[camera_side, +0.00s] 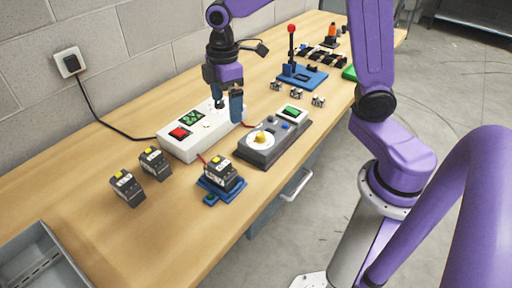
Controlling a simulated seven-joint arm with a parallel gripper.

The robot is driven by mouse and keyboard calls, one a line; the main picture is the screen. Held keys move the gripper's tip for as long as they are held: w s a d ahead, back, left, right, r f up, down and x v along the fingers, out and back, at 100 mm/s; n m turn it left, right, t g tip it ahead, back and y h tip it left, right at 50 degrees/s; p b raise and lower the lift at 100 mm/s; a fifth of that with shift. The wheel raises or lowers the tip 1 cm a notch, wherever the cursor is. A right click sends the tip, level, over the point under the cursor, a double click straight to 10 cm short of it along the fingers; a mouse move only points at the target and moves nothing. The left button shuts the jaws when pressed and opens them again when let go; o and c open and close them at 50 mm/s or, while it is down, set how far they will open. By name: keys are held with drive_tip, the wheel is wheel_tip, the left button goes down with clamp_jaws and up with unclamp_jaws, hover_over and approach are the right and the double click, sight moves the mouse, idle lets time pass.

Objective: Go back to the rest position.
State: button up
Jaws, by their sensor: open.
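My gripper (228,106) points down over the back right end of a white box (190,141) with a red switch and a green display. Its jaws are open, with nothing seen between them. I cannot tell whether the fingertips touch the box. A small black motor-like block (222,174) with a yellow top sits on a blue holder (209,193) in front of the white box. A grey control unit (258,155) with a yellow knob on a white dial and a green display stands to the right of the white box.
Two similar black blocks (154,162) (127,187) stand at the left. A grey tray (40,262) is at the lower left corner. A blue lever stand (300,76) with a red ball stands farther back. Several small parts (297,93) lie before it.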

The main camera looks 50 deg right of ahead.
drive_tip(key=s+d, duration=0.3)
drive_tip(key=s, duration=2.1)
drive_tip(key=shift+s+f+m, duration=0.25)
drive_tip(key=shift+f+m, duration=0.05)
